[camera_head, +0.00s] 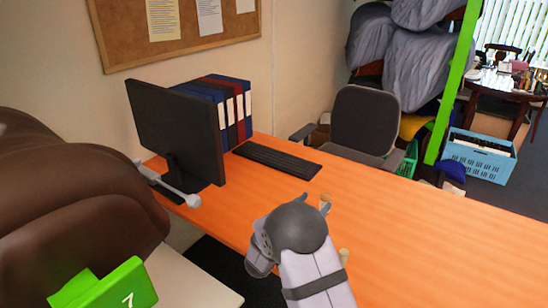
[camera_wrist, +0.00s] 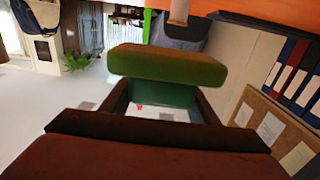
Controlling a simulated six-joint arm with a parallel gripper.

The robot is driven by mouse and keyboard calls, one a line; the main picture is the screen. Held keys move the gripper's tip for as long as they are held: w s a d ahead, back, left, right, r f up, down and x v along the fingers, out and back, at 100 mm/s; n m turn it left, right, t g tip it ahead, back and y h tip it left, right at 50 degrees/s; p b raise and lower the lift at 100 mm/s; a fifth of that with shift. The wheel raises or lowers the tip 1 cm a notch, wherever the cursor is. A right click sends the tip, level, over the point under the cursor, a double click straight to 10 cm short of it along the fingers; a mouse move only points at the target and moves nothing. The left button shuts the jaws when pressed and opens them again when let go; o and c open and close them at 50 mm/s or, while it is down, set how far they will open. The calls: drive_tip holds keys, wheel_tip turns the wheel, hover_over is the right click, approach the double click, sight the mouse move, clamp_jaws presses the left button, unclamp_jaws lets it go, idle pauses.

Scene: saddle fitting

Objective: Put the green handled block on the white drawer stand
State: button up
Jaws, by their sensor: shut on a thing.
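The green handled block (camera_wrist: 166,66) is in the upper middle of the wrist view, with a darker green face below its top part. My gripper (camera_wrist: 163,97) is shut on it, with a brown finger at each side. A bright green part with a white 7 (camera_head: 128,287) shows at the lower left of the head view, cut by the edge; I take it to be the same block. A white surface (camera_head: 205,287) at the bottom left of the head view may be the drawer stand; its drawers are not visible there. I cannot see any contact between block and stand.
An orange desk (camera_head: 410,220) fills the middle and right. It bears a monitor (camera_head: 178,128), a keyboard (camera_head: 277,160) and binders (camera_head: 228,105). A grey chair (camera_head: 362,122) stands behind it. A bright green post (camera_head: 455,85) and a blue crate (camera_head: 479,157) are farther right.

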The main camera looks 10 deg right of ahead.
drive_tip(key=s+a+f, duration=0.4)
drive_tip(key=shift+a+f, duration=0.2)
drive_tip(key=s+a+f, duration=0.1)
drive_tip(key=s, duration=0.1)
drive_tip(key=s+a+f, duration=0.1)
drive_tip(key=s, duration=0.1)
drive_tip(key=s+a+f, duration=0.1)
drive_tip(key=s, duration=0.1)
drive_tip(key=shift+a+f, duration=0.2)
drive_tip(key=shift+a, duration=0.05)
drive_tip(key=s+a+f, duration=0.1)
drive_tip(key=s+a, duration=0.1)
drive_tip(key=s, duration=0.9)
wheel_tip(320, 180, up, 22)
drive_tip(key=m+g+h+p, duration=0.1)
drive_tip(key=p, duration=2.7)
drive_tip(key=shift+w, duration=0.25)
